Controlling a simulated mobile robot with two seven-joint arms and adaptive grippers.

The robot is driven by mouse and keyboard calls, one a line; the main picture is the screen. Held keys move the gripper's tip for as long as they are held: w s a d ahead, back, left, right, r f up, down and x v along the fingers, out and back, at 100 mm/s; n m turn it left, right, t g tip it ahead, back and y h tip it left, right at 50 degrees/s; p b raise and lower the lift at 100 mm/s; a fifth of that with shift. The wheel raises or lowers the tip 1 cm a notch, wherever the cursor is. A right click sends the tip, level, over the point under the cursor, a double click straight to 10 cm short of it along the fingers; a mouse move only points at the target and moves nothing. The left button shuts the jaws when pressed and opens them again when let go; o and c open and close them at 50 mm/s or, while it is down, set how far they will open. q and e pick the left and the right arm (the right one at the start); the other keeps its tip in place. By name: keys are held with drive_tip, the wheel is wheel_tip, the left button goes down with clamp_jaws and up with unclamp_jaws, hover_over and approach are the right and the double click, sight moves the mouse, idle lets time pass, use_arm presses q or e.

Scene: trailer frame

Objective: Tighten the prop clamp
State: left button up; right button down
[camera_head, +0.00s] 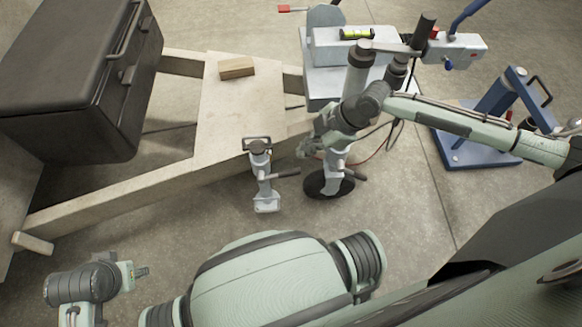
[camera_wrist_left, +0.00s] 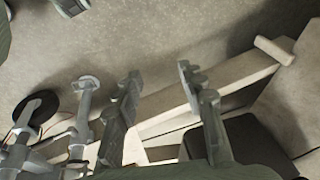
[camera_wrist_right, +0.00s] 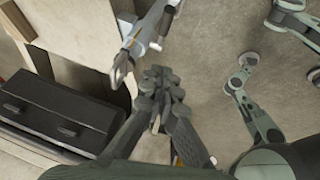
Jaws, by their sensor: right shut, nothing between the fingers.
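Two grey props stand by the trailer frame's near side in the head view. One prop (camera_head: 263,183) has a square foot plate and a side lever (camera_head: 288,173). The other prop (camera_head: 334,166) has a round dark base (camera_head: 328,186) and a side lever (camera_head: 355,176). Which lever is the prop clamp's I cannot tell. My right gripper (camera_head: 306,147) is shut and empty, beside the upper part of the round-based prop. In the right wrist view its fingertips (camera_wrist_right: 158,72) are together near a grey prop (camera_wrist_right: 146,32). My left gripper (camera_head: 138,271) is open and empty, low at the left, away from the props.
The pale trailer frame (camera_head: 110,199) carries a black toolbox (camera_head: 65,70) and a small wooden block (camera_head: 236,68). A grey box with a spirit level (camera_head: 357,34) is at the back. A blue stand (camera_head: 490,130) is at the right. Bare concrete lies in front of the frame.

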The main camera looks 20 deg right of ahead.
drive_tip(key=b, duration=0.1)
hover_over(285, 173)
drive_tip(key=s, duration=0.2)
wheel_tip(285, 173, down, 7)
drive_tip(key=f, duration=0.2)
drive_tip(key=w+d+f, duration=0.1)
drive_tip(key=f, duration=0.1)
drive_tip(key=shift+f+b, duration=0.1)
drive_tip(key=shift+b, duration=0.3)
use_arm(q)
drive_tip(key=shift+a+v, duration=0.15)
drive_tip(key=shift+v, duration=1.05)
drive_tip(key=shift+a+v, duration=0.2)
drive_tip(key=shift+v, duration=1)
use_arm(e)
drive_tip(key=shift+d+f, duration=0.2)
drive_tip(key=shift+f, duration=0.45)
use_arm(q)
drive_tip(key=shift+s, duration=0.1)
use_arm(e)
drive_tip(key=shift+d+f, duration=0.1)
